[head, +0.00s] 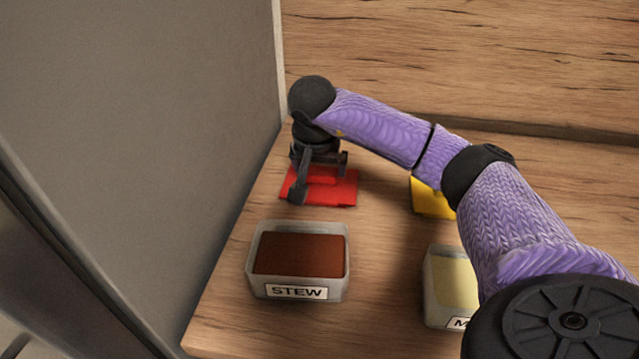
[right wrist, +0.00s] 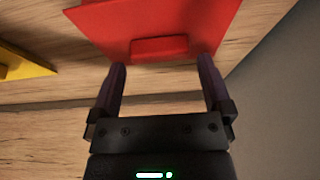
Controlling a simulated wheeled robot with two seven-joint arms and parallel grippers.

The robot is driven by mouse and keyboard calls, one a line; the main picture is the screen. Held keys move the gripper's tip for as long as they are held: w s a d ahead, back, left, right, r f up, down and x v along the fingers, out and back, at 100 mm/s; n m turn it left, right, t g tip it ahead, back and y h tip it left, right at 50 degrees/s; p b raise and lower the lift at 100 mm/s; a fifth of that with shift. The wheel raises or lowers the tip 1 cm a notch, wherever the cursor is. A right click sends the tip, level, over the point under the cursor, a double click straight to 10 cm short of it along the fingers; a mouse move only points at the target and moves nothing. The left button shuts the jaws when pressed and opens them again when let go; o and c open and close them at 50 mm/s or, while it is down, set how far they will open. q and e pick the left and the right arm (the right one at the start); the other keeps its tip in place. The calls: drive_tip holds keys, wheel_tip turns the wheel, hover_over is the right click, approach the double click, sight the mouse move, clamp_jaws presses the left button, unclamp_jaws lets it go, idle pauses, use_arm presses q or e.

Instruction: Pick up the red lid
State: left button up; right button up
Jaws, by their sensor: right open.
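The red lid (head: 334,190) lies flat on the wooden counter, behind the stew container and close to the grey panel. In the right wrist view the red lid (right wrist: 185,22) shows a raised red handle (right wrist: 158,48). My right gripper (head: 322,185) is over the lid, its fingers pointing down. In the right wrist view my right gripper (right wrist: 160,75) is open, with one finger to each side of the handle's near edge and nothing gripped. Whether the fingers touch the lid cannot be told. My left gripper is in neither view.
A container labelled STEW (head: 298,292) stands in front of the red lid. A yellow lid (head: 431,200) and a second container (head: 440,300) are to the right, partly hidden by my right arm. A tall grey panel (head: 150,110) borders the left; a wooden splashback (head: 480,60) rises behind.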

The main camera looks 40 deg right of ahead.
drive_tip(key=x, duration=0.2)
drive_tip(key=shift+d+f, duration=0.1)
drive_tip(key=shift+f, duration=0.25)
drive_tip(key=shift+r, duration=0.15)
drive_tip(key=c, duration=0.9)
drive_tip(key=shift+r, duration=0.1)
drive_tip(key=shift+c, duration=0.2)
